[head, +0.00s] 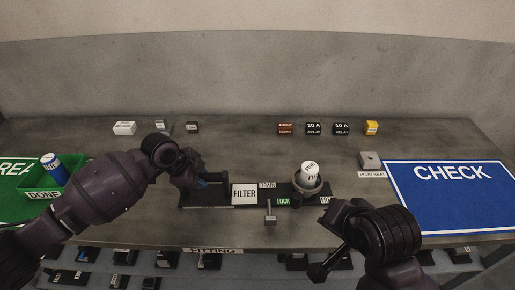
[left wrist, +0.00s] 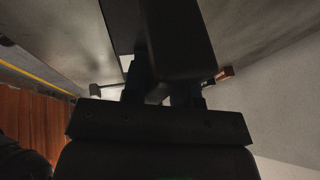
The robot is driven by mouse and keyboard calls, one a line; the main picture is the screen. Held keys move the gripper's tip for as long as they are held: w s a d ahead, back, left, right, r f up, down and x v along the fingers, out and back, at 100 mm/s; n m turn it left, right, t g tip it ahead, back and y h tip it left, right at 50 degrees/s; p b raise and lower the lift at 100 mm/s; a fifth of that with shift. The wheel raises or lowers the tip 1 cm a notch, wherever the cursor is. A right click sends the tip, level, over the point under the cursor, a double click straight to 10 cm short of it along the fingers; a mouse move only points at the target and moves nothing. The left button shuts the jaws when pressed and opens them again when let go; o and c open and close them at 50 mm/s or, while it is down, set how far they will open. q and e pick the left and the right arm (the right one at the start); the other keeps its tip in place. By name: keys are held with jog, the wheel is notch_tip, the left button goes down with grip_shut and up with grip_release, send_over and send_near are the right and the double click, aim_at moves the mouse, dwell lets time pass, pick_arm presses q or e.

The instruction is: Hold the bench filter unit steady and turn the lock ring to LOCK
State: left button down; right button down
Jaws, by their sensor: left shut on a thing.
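The bench filter unit is a dark base (head: 210,198) with a white FILTER label. At its right end a white cartridge (head: 309,170) stands in a grey lock ring (head: 321,186). A green LOCK label (head: 283,201) is left of the ring, and another white label at its lower right is partly hidden. My left gripper (head: 193,181) is shut on the unit's left end; in the left wrist view its fingers (left wrist: 165,92) are dark against a dark block. My right gripper (head: 335,243) is in front of the ring, apart from it; its jaw opening is unclear.
A grey T-shaped piece (head: 270,212) stands at the unit's front. A green DONE bin (head: 68,188) holding a blue-and-white can is at left. The blue CHECK mat (head: 455,205) and a PLUG SEAT block (head: 370,161) are at right. Small boxes line the back; the bench between is clear.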

pick_arm(q)
jog(key=shift+s+f, duration=0.25)
jog(key=shift+f, duration=0.2)
jog(key=c, duration=1.4)
grip_release()
jog(key=o, duration=0.6)
jog(key=shift+w+r, duration=0.15)
jog(key=shift+w, duration=0.05)
jog(key=shift+r, duration=0.2)
jog(key=shift+a+r, duration=0.15)
jog(key=shift+r, duration=0.15)
jog(key=v, duration=1.1)
jog(key=shift+s, duration=0.1)
